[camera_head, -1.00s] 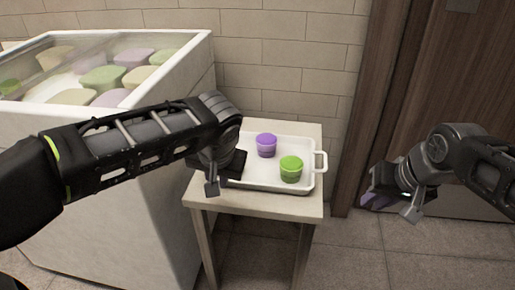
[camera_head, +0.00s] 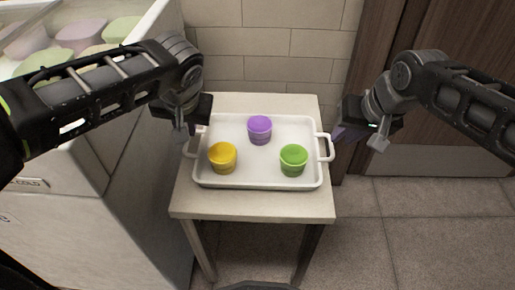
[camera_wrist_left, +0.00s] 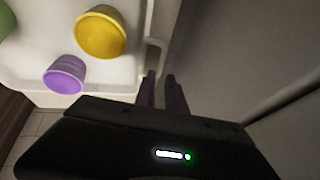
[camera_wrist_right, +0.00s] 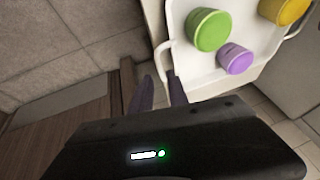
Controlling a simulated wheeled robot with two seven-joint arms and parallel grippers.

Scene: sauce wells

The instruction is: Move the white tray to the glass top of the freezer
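The white tray (camera_head: 257,170) lies flat on a small table, with a loop handle at its left and right ends. It holds a yellow cup (camera_head: 222,158), a purple cup (camera_head: 259,129) and a green cup (camera_head: 293,160). My left gripper (camera_head: 186,128) is open and empty near the left handle; the left wrist view shows that handle (camera_wrist_left: 160,58) just ahead of the fingers. My right gripper (camera_head: 343,132) is open beside the right handle (camera_head: 328,147), which also shows in the right wrist view (camera_wrist_right: 164,58). The freezer (camera_head: 110,225) stands left, its glass top partly cut off.
The pale table (camera_head: 250,205) has a bare strip in front of the tray. Coloured tubs (camera_head: 80,37) sit under the freezer glass. A tiled wall (camera_head: 270,45) is behind, and a wooden door (camera_head: 460,40) is at the right. Floor (camera_head: 420,225) is clear at the right.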

